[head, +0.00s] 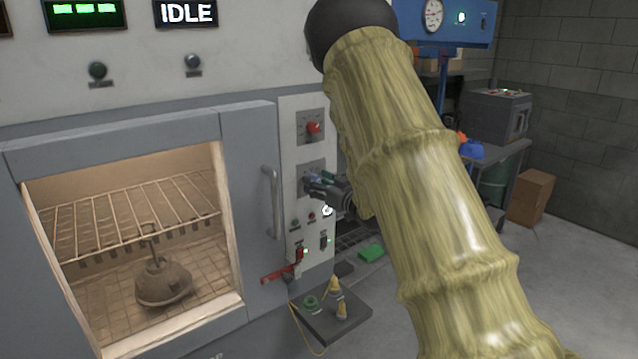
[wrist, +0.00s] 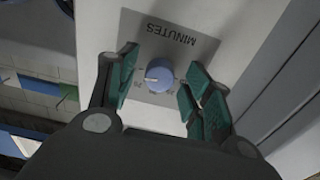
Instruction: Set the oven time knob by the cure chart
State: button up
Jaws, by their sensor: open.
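The oven time knob (wrist: 159,75) is a blue-grey round dial on a grey plate marked MINUTES (wrist: 172,30), with small numbers partly seen around it. In the wrist view my gripper (wrist: 165,88) is open, with one green-padded finger on each side of the knob and gaps to it. In the head view my gripper (head: 318,183) is at the control panel (head: 318,260) beside the oven door, and the knob is largely hidden there. The oven (head: 110,150) has a window showing a rack and a hood-like part inside. No cure chart is recognisable in either view.
A red knob (head: 314,127) sits above on the panel, with small buttons and switches below. A red lever (head: 280,272) juts out low. The door handle (head: 272,200) is left of my gripper. A display reads IDLE (head: 187,12). A dark tray (head: 355,318) stands below.

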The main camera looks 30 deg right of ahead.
jog(key=c, duration=1)
jog(key=shift+n+b, duration=3.75)
jog(key=shift+n, duration=0.15)
jog(key=o, duration=1)
